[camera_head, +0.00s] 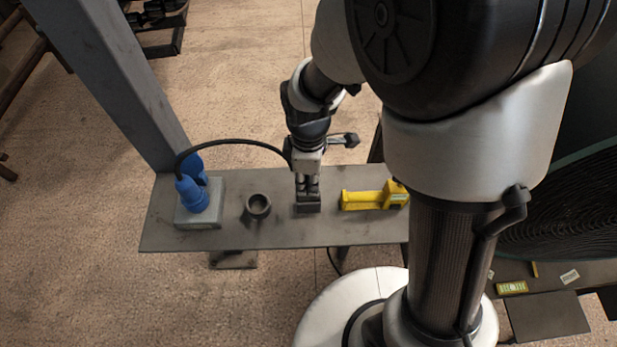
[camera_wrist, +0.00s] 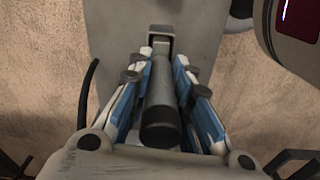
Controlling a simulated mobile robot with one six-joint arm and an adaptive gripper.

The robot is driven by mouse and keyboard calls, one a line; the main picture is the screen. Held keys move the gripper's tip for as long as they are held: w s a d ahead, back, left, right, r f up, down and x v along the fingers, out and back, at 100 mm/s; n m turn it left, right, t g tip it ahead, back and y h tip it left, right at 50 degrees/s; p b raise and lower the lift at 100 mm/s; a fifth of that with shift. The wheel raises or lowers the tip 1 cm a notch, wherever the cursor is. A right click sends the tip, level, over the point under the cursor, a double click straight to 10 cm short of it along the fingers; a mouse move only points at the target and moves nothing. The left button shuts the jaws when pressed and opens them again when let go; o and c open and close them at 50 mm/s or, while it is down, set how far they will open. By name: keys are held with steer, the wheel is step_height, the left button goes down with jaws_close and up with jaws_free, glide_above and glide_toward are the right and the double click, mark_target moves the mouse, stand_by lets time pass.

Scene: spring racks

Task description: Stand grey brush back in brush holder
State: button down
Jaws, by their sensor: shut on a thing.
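The grey brush (camera_wrist: 160,112) is between the fingers of my gripper (camera_wrist: 162,66) in the wrist view. Its thick round handle end faces the wrist camera and its squarish far end shows past the fingertips. In the head view my gripper (camera_head: 307,188) points down over the shelf, shut on the brush, whose dark block-like lower end (camera_head: 308,204) shows below the fingers. I cannot tell whether it touches the shelf. A dark round cup, which looks like the brush holder (camera_head: 258,206), stands just left of the gripper. Its opening faces up and looks empty.
The narrow grey shelf (camera_head: 280,235) carries a yellow tool (camera_head: 372,199) right of the gripper. A grey box (camera_head: 200,218) with a blue plug (camera_head: 192,193) stands at the left end, by a grey post (camera_head: 110,70). A black cable arches from the plug towards the gripper.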

steer(key=shift+f, duration=0.4)
steer(key=c, duration=1.4)
jaws_free()
steer(key=shift+o, duration=0.2)
step_height(320, 180, up, 12)
steer(key=shift+r, duration=0.1)
